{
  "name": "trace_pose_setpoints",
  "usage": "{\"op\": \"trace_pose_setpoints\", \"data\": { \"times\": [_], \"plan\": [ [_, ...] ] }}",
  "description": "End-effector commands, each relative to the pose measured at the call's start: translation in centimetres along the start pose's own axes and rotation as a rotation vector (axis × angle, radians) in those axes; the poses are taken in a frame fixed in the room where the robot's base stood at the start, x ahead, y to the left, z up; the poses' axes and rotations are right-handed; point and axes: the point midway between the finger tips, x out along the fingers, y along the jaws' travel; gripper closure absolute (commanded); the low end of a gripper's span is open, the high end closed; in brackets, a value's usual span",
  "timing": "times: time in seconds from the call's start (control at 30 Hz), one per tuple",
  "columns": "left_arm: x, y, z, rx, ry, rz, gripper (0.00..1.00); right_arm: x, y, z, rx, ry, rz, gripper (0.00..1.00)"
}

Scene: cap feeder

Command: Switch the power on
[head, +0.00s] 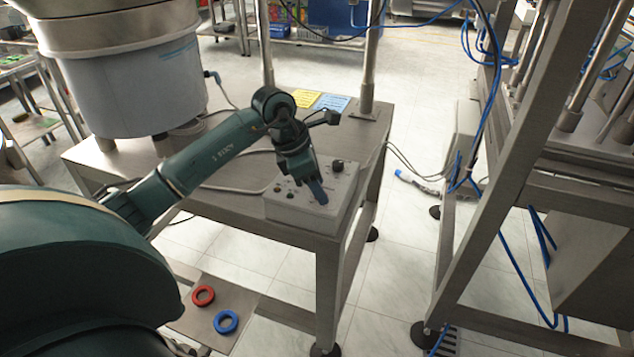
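A light grey control box (292,212) sits on the front right corner of the metal table. Its sloped top carries a black knob (337,166) near the back right and small buttons (284,190) at the left. My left gripper (321,198) points down at the right part of the panel, with its fingertips at or very close to the surface. The fingers look close together, but whether they are shut is hard to see. The gripper covers part of the panel, so any switch under it is hidden. My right gripper is not in view.
A large feeder bowl (130,85) stands on the table (228,205) at the left. Metal posts (371,60) rise behind the box. A machine frame (530,130) with blue hoses fills the right side. A red ring (203,295) and a blue ring (225,321) lie low at the left.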

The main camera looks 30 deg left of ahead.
Motion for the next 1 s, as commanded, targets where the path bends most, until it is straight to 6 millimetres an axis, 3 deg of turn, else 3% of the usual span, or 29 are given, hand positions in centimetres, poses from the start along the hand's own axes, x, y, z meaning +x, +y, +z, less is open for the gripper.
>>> {"op": "trace_pose_setpoints", "data": {
  "times": [0.5,1.0],
  "plan": [
    [-0.06,0.01,0.01,0.0,0.0,0.0,0.96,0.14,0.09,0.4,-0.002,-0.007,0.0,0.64],
    [-0.03,0.28,-0.04,0.139,0.0,-0.057,0.96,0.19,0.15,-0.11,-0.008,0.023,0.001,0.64]
  ]
}}
